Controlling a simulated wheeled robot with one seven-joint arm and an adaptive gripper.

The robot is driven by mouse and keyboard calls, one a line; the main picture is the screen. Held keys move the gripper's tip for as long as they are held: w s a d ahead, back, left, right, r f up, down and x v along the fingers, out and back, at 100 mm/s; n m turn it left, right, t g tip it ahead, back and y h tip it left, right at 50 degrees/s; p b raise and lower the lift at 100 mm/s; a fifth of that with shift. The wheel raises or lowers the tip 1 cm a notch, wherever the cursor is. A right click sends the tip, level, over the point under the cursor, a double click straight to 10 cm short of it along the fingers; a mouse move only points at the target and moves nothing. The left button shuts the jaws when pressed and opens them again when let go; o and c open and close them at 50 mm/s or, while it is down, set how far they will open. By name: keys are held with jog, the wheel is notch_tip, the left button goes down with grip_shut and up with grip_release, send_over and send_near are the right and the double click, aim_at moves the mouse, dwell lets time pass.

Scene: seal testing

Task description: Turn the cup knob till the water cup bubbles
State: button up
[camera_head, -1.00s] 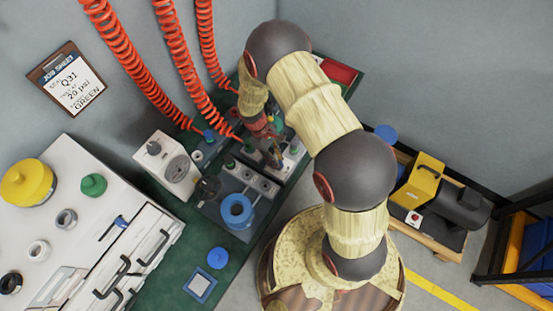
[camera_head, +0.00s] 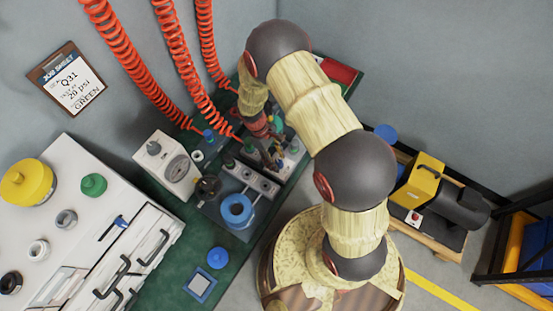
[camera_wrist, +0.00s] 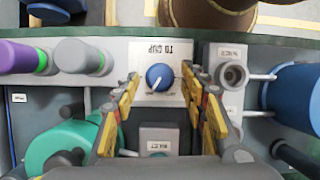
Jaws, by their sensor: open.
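The cup knob (camera_wrist: 159,77) is a blue round dial with a white pointer line, on a pale panel labelled "TO CUP" in the wrist view. The pointer slants down-left. My gripper (camera_wrist: 163,84) is open, its yellow-and-grey fingers on either side of the knob with visible gaps. In the head view my gripper (camera_head: 268,155) is over the bench fixtures and hides the knob. A blue round vessel with a dark opening (camera_head: 237,209) stands on the bench; I cannot tell whether it is the water cup. No bubbles can be made out.
In the wrist view, a blue cylinder (camera_wrist: 295,95) is at right, a teal cylinder (camera_wrist: 62,146) at lower left, and purple and grey cylinders at left. A small "INJECT" panel (camera_wrist: 158,140) lies below the knob. A white cabinet (camera_head: 100,215) flanks the green bench.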

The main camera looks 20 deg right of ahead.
jog(key=v, duration=1.2)
dwell(0.3)
jog(key=s+d+r+m+t+y, duration=0.1)
jog(key=s+r, duration=0.5)
jog(key=r, duration=0.6)
jog(key=s+d+r+m+t, duration=0.1)
jog(key=s+r+m+t, duration=0.3)
jog(key=r, duration=0.8)
jog(key=s+d+r+m+t+y, duration=0.1)
jog(key=s+r+m+t, duration=0.2)
jog(key=s+r, duration=0.5)
notch_tip(320, 180, up, 5)
jog(key=shift+s+f+t+y, duration=0.15)
jog(key=shift+s+t+y, duration=0.15)
jog(key=shift+t, duration=0.4)
dwell(1.5)
